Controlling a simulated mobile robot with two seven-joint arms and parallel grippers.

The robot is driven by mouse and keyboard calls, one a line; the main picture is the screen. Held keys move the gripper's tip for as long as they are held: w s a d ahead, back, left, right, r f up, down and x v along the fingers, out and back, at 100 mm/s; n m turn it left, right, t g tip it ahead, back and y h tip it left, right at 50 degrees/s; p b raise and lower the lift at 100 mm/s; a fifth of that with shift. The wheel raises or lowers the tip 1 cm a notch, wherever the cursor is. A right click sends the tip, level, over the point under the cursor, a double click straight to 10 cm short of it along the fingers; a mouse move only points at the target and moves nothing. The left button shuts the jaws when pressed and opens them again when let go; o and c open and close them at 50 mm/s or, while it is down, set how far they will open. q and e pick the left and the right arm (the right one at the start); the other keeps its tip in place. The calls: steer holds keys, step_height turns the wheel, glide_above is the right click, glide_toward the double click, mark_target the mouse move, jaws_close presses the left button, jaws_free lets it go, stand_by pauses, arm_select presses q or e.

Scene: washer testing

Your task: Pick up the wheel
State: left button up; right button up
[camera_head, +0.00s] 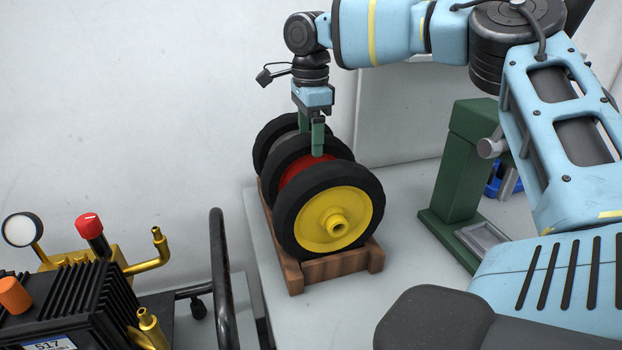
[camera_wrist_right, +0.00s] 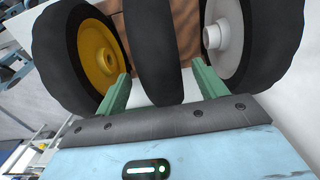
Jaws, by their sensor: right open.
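Three black-tyred wheels stand upright in a row in a wooden rack (camera_head: 335,266). The front wheel (camera_head: 318,222) has a yellow hub, the middle wheel (camera_head: 300,172) shows red, and the back wheel (camera_head: 264,146) shows grey. My right gripper (camera_head: 311,146) points down at the middle wheel, its green fingers open. In the right wrist view, the fingers (camera_wrist_right: 161,72) lie either side of the middle tyre (camera_wrist_right: 150,45), between the yellow-hub wheel (camera_wrist_right: 98,52) and the grey-hub wheel (camera_wrist_right: 224,36). Contact with the tyre cannot be told. My left gripper is out of view.
The rack stands on a pale table (camera_head: 410,200) near a wall. A green stand (camera_head: 463,170) is to the right. A black machine with brass fittings (camera_head: 80,305) and a curved black handle (camera_head: 218,265) are at the lower left.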

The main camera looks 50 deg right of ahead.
steer(key=shift+f, duration=1.3)
steer(key=shift+c, duration=0.4)
steer(key=c, duration=1.4)
jaws_close()
steer(key=shift+w+r, duration=0.1)
